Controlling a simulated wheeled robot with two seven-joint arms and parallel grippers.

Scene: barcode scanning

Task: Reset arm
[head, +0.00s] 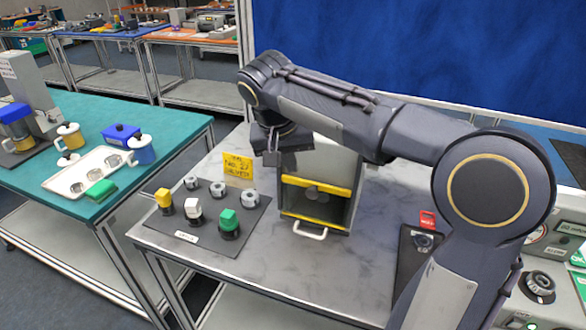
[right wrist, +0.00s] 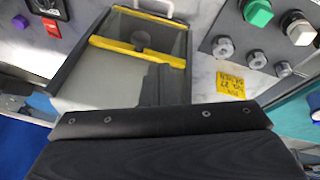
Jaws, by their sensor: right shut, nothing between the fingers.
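My right arm reaches in from the right in the head view. Its gripper (head: 274,158) points down beside the upper left of a grey box with a yellow-edged open front (head: 318,205). The gripper is shut and empty. In the right wrist view a dark part of my wrist fills the bottom, and the box also shows there (right wrist: 130,85), at the upper left. My left gripper is in neither view.
A dark pad (head: 205,222) with yellow, white and green capped pieces and several grey knobs lies left of the box. A yellow label (head: 238,167) stands behind it. A teal table (head: 170,125) with mugs and a tray (head: 70,186) is at left. Instruments (head: 540,285) stand at right.

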